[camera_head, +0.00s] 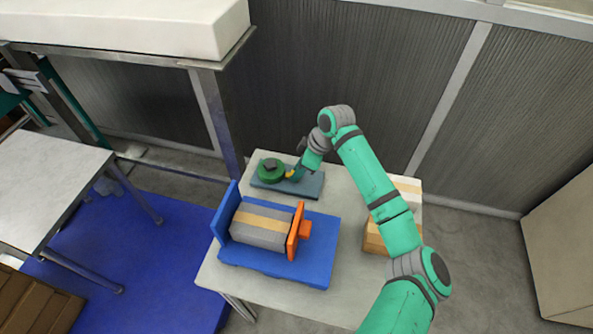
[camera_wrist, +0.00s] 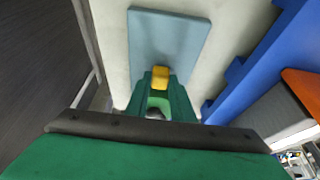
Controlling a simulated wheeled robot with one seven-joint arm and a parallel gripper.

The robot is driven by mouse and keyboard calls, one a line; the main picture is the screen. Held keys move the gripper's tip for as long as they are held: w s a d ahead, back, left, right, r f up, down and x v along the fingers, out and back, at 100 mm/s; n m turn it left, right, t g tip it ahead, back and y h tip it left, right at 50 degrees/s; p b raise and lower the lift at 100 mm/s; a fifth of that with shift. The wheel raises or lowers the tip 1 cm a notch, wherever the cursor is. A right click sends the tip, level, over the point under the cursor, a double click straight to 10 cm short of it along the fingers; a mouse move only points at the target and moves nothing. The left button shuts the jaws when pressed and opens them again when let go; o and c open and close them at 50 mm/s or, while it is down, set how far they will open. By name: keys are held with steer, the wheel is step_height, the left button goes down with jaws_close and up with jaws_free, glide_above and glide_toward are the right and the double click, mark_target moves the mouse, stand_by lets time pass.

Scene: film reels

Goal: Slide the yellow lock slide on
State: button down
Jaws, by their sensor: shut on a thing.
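The yellow lock slide (camera_wrist: 160,77) is between my gripper's green fingertips (camera_wrist: 160,90) in the wrist view, and the gripper is shut on it. In the head view, a bit of the yellow slide (camera_head: 290,174) shows beside the green reel (camera_head: 270,168), on its right. My gripper (camera_head: 295,174) is there, low over the blue-grey plate (camera_head: 311,191) on which the reel sits. Whether the slide touches the reel is too small to tell. The wrist view shows the plate (camera_wrist: 165,35) beyond the slide; I cannot make out the reel there.
A cardboard box (camera_head: 374,239) stands at the right, behind my arm. The pale table's (camera_head: 285,302) front is clear.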

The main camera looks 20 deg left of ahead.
steer(key=shift+a, duration=0.2)
steer(key=c, duration=1.5)
jaws_free()
steer(key=shift+d+r, duration=0.1)
steer(key=v, duration=1)
steer(key=shift+d+r, duration=0.15)
steer(key=shift+r, duration=0.15)
